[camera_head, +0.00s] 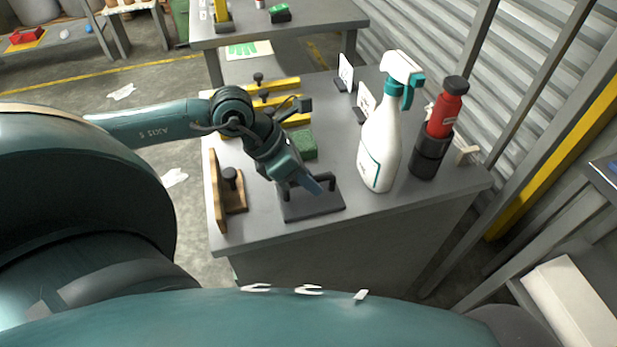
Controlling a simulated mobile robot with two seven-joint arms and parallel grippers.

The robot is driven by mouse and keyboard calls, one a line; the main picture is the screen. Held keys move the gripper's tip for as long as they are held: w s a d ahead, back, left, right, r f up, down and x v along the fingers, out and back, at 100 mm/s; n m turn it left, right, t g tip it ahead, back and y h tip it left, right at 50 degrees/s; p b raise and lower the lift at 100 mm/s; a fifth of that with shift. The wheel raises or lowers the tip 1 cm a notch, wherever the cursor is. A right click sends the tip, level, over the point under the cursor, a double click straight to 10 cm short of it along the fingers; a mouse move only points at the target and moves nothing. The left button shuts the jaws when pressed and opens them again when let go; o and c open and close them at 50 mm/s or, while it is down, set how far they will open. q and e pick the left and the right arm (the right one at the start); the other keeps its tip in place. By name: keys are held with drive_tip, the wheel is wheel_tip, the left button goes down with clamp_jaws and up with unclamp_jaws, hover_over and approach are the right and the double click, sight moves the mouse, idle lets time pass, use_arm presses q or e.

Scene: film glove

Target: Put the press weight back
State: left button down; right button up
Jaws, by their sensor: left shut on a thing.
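The press weight (322,208) is a dark flat slab with a dark raised handle. It is at the front middle of the grey table, with its slab on or very close to the tabletop. My left gripper (309,187) reaches down over it from the left and is shut on its handle. The fingers partly hide the grip. My right gripper is not in view.
A wooden stand with a black knob (230,179) is left of the weight. A green block (303,145) and yellow bars (275,86) lie behind. A white spray bottle (379,150) and a red bottle in a dark holder (429,156) stand at right.

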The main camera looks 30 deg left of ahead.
use_arm(q)
drive_tip(key=c, duration=1.5)
unclamp_jaws()
drive_tip(key=shift+o, duration=0.2)
drive_tip(key=shift+r, duration=0.1)
drive_tip(key=p+v, duration=0.3)
drive_tip(key=v, duration=0.9)
drive_tip(key=shift+p, duration=0.3)
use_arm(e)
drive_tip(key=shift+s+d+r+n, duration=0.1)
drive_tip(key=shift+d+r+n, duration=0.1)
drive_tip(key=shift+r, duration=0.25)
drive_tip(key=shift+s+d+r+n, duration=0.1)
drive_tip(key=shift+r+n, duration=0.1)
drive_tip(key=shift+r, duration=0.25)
use_arm(q)
drive_tip(key=shift+d, duration=0.1)
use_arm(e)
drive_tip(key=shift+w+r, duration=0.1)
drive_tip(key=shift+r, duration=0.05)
